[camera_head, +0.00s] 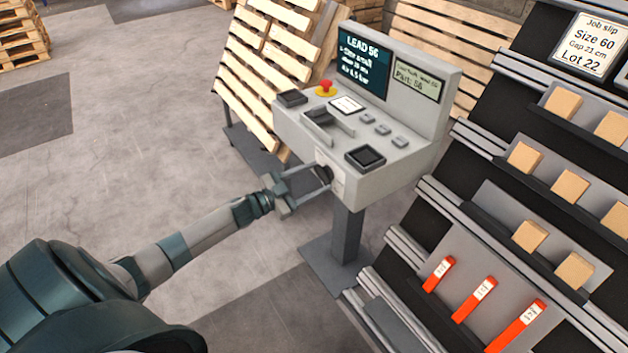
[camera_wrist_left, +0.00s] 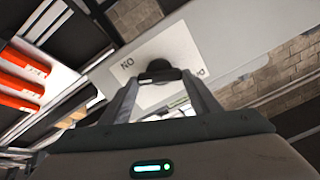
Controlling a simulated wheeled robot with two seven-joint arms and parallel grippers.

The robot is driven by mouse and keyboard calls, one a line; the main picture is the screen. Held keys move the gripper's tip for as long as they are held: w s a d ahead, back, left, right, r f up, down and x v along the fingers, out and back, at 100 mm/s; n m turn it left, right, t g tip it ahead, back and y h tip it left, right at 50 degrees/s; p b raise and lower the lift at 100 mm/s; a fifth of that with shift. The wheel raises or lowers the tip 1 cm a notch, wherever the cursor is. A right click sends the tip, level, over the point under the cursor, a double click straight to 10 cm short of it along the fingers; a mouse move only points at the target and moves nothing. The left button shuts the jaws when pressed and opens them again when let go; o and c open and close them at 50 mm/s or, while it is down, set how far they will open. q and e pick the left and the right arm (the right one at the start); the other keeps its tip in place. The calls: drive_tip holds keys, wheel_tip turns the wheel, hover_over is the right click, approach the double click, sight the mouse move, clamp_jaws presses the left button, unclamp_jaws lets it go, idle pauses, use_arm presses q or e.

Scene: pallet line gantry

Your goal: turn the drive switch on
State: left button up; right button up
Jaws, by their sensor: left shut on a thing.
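The drive switch is a dark round knob (camera_head: 323,174) on a white plate on the front face of the grey control console (camera_head: 390,185). In the left wrist view the knob (camera_wrist_left: 160,70) sits in front of the white label plate (camera_wrist_left: 188,58), where the upside-down letters "ON" can be read. My left gripper (camera_head: 318,178) is at the console front, its two fingers on either side of the knob and shut on it. It also shows in the left wrist view (camera_wrist_left: 165,82). The knob's exact pointing is hidden by the fingers. My right gripper is not in view.
The console top carries a red emergency button (camera_head: 325,88), a lever, and several small buttons. A screen panel (camera_head: 364,67) stands behind. A sloped rack with wooden blocks (camera_head: 525,158) and orange strips (camera_head: 474,299) is close on the right.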

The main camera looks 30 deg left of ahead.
use_arm(q)
drive_tip(key=shift+f+m, duration=0.1)
drive_tip(key=shift+m, duration=0.8)
drive_tip(key=shift+m+b, duration=0.45)
drive_tip(key=shift+m, duration=0.05)
drive_tip(key=m+b, duration=0.1)
drive_tip(key=m, duration=0.1)
drive_tip(key=shift+d+f+m, duration=0.1)
drive_tip(key=shift+m, duration=0.3)
drive_tip(key=m+b, duration=0.1)
drive_tip(key=m, duration=0.2)
drive_tip(key=shift+m, duration=0.3)
drive_tip(key=shift+f+m+b, duration=0.1)
drive_tip(key=shift+m+b, duration=0.7)
drive_tip(key=shift+m, duration=0.4)
drive_tip(key=shift+m+b, duration=0.35)
drive_tip(key=shift+m, duration=0.45)
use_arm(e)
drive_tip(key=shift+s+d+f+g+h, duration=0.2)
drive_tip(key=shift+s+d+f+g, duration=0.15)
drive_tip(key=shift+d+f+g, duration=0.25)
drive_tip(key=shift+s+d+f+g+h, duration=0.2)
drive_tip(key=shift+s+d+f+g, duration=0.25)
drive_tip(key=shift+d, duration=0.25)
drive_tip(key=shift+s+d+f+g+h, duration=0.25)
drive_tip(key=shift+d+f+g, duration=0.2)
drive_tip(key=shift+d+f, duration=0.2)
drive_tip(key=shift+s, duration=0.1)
